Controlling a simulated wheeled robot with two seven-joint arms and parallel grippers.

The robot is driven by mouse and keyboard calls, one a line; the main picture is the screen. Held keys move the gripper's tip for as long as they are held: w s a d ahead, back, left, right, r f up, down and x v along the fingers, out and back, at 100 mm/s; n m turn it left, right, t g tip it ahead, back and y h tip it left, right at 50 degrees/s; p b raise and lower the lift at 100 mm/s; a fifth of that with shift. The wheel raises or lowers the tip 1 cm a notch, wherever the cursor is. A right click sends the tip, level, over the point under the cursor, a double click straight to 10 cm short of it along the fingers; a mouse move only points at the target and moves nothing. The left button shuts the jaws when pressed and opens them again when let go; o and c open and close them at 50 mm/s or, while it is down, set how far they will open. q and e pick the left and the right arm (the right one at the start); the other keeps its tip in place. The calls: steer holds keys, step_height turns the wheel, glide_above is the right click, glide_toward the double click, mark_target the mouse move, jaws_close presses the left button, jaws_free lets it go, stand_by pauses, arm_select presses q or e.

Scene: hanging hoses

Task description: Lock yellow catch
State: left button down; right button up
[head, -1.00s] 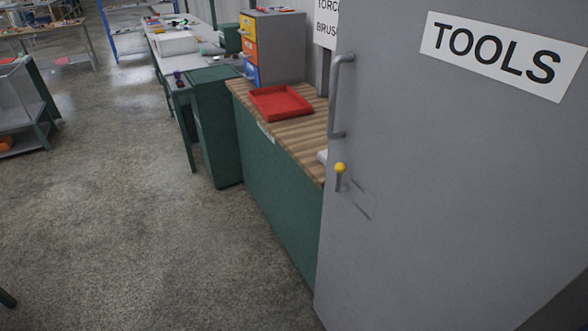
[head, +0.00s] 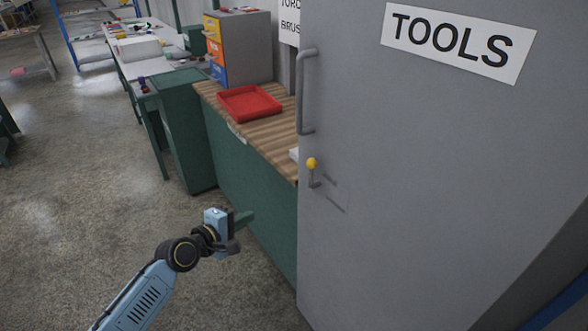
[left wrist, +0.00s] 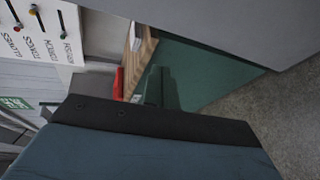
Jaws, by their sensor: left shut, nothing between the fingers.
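The yellow catch (head: 312,164) is a small lever with a yellow knob on the left edge of the grey TOOLS door (head: 420,180). Its thin grey stem hangs below the knob, beneath the long door handle (head: 304,92). My left gripper (head: 246,222) is left of the door and lower than the catch, apart from both, in front of the green bench side. It is shut and empty. In the left wrist view my own gripper body fills the lower part, and the catch does not show. My right gripper is not in view.
A wooden-topped green workbench (head: 275,132) with a red tray (head: 249,103) stands behind the door's left edge. A grey drawer unit (head: 247,48) with coloured drawers is at its back. The concrete floor (head: 90,210) at left is clear.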

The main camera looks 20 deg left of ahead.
arm_select(q)
step_height(320, 180, up, 11)
steer(key=d+n+t+h, duration=0.1)
steer(key=d+h, duration=0.1)
steer(key=shift+w+t, duration=0.3)
steer(key=shift+w, duration=0.1)
steer(key=shift+w+r, duration=0.1)
steer(key=w+d+p, duration=0.1)
steer(key=w+d, duration=0.7)
steer(key=shift+w+r, duration=0.15)
